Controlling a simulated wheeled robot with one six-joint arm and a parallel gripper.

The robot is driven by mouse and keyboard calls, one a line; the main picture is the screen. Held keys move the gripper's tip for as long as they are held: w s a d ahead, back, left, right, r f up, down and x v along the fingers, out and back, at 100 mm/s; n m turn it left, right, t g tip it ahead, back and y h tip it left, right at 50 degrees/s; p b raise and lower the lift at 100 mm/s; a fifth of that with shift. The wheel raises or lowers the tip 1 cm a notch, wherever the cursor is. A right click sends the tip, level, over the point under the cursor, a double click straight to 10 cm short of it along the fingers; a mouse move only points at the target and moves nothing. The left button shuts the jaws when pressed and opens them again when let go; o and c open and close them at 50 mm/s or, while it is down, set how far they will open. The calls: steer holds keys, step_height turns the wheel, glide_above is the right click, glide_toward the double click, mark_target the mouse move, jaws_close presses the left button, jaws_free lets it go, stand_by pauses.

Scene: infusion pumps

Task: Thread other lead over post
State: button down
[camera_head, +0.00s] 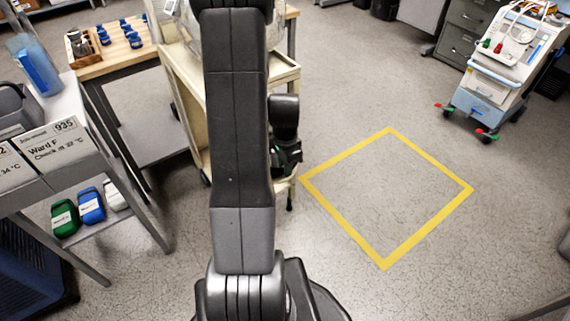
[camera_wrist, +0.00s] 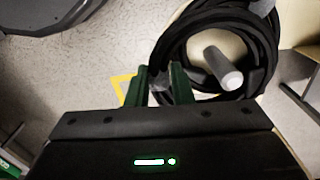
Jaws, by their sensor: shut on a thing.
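A coiled black lead (camera_wrist: 262,45) fills the upper right of the wrist view. My gripper (camera_wrist: 158,76), with green fingers, is shut on the coil's left edge, left of the post. In the head view my arm hides most of the area, and the lead and post cannot be made out there.
A cream cart (camera_head: 185,88) stands behind my arm. A wooden-topped table (camera_head: 118,52) with blue items is at the upper left, and a grey labelled stand (camera_head: 75,150) at left. A yellow floor square (camera_head: 432,222) is empty. A wheeled device (camera_head: 490,85) stands upper right.

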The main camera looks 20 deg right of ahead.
steer(key=c, duration=1.2)
jaws_free()
step_height(320, 180, up, 14)
steer(key=p, duration=0.4)
steer(key=shift+f, duration=0.1)
steer(key=shift+f, duration=0.15)
step_height(320, 180, down, 14)
steer(key=b, duration=0.4)
steer(key=shift+r, duration=0.25)
step_height(320, 180, up, 3)
steer(key=shift+f+p, duration=0.2)
steer(key=shift+p, duration=0.9)
steer(key=shift+r, duration=0.35)
